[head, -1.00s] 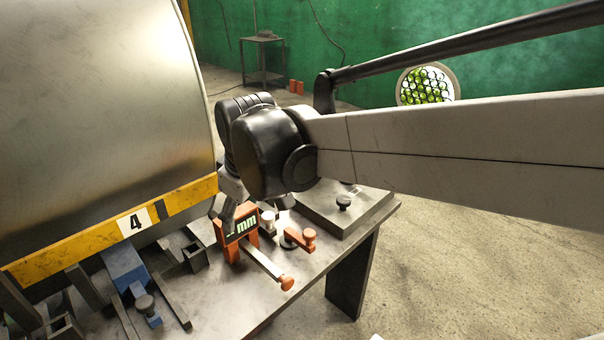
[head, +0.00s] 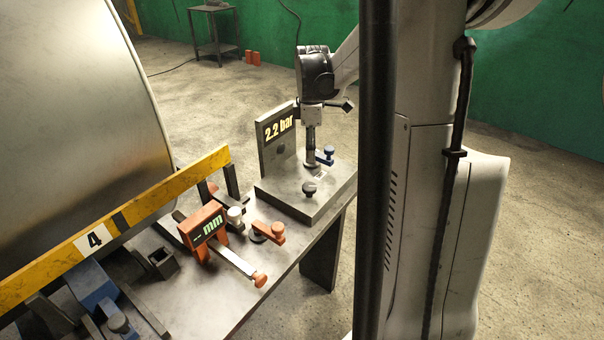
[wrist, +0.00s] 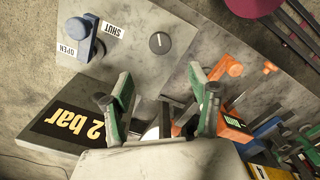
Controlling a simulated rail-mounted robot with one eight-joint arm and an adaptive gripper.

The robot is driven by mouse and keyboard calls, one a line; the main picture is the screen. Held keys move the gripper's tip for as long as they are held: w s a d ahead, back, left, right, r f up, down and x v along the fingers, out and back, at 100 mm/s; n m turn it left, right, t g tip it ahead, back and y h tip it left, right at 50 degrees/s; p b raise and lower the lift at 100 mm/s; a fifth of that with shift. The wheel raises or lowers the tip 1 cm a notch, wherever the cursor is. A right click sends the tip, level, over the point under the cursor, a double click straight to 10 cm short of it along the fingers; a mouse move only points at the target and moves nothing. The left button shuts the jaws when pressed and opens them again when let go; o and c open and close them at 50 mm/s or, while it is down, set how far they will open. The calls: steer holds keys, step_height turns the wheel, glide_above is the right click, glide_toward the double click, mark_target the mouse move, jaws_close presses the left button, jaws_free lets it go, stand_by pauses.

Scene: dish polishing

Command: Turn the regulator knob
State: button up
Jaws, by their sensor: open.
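The regulator knob is a round black knob (head: 309,188) on the grey plate at the back right of the table. It shows in the wrist view (wrist: 160,43) with a white mark on its top, ahead of my fingertips. My gripper (wrist: 163,95) has green-sided fingers spread apart, with nothing between them. In the head view my wrist hangs over the back of the plate, apart from the knob. The pressure display (head: 279,130) behind the plate reads 2.2 bar; the wrist view (wrist: 70,122) shows it partly, turned over.
A blue valve lever (wrist: 80,28) with OPEN and SHUT labels stands on the same plate. An orange mm gauge (head: 203,226) and an orange lever (head: 268,231) are on the table nearby. A yellow rail (head: 150,205) and a large metal drum (head: 70,110) fill the left.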

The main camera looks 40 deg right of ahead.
mark_target(309, 186)
step_height(309, 186, down, 14)
steer(key=shift+r, duration=0.1)
stand_by(0.5)
steer(key=shift+c, duration=0.2)
steer(key=c, duration=1.1)
